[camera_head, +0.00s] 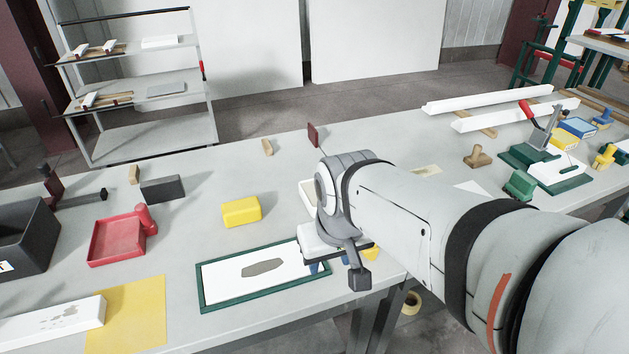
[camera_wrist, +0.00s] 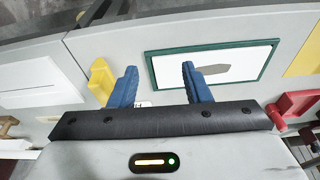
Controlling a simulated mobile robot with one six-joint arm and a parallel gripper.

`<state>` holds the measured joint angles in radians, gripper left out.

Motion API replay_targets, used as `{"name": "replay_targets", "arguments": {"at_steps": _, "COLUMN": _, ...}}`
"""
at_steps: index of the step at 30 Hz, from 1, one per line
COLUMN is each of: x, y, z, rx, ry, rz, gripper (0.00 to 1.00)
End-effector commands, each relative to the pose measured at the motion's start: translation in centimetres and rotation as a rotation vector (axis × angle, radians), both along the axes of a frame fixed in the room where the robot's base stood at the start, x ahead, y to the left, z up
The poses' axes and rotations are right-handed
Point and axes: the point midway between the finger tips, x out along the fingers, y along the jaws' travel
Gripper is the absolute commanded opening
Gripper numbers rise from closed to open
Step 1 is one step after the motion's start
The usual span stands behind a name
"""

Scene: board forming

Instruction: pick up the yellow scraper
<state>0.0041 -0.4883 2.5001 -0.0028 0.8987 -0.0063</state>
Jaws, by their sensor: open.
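The yellow scraper (camera_wrist: 101,82) is beside the left finger in the wrist view, outside the gap between the fingers. In the head view only a small yellow part (camera_head: 371,254) shows behind my wrist, near the table's front edge; the rest is hidden. My gripper (camera_wrist: 159,68) is open with two blue fingers and nothing between them.
The green-framed board (camera_head: 203,291) lies left of my gripper. A yellow block (camera_head: 241,211) lies behind it. A red tray (camera_head: 117,240), a yellow sheet (camera_head: 138,312) and a black bin (camera_head: 22,238) are farther left. Tools and a green fixture (camera_head: 519,185) stand at right.

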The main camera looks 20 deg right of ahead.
Motion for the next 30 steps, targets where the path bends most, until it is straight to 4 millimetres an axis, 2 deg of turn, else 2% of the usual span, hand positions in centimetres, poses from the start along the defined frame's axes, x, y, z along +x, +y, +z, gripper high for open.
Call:
{"name": "replay_targets", "arguments": {"at_steps": 3, "x": 1.1, "y": -0.6, "z": 0.3, "rx": -0.005, "ry": 0.020, "rz": -0.002, "gripper": 0.54}}
{"name": "replay_targets", "arguments": {"at_steps": 5, "x": 2.2, "y": -2.5, "z": 0.4, "rx": -0.007, "ry": 0.039, "rz": 0.008, "gripper": 0.58}}
{"name": "replay_targets", "arguments": {"at_steps": 8, "x": 4.6, "y": -4.4, "z": 0.4, "rx": -0.013, "ry": 0.079, "rz": 0.009, "gripper": 0.59}}
{"name": "replay_targets", "arguments": {"at_steps": 12, "x": 8.0, "y": -7.5, "z": -0.6, "rx": -0.016, "ry": 0.139, "rz": 0.013, "gripper": 0.59}}
{"name": "replay_targets", "arguments": {"at_steps": 18, "x": 11.1, "y": -11.7, "z": -2.9, "rx": -0.008, "ry": 0.204, "rz": 0.025, "gripper": 0.59}}
{"name": "replay_targets", "arguments": {"at_steps": 24, "x": 12.3, "y": -13.7, "z": -4.5, "rx": -0.002, "ry": 0.230, "rz": 0.033, "gripper": 0.59}}
{"name": "replay_targets", "arguments": {"at_steps": 30, "x": 12.4, "y": -13.8, "z": -6.7, "rx": 0.000, "ry": 0.235, "rz": 0.034, "gripper": 0.59}}
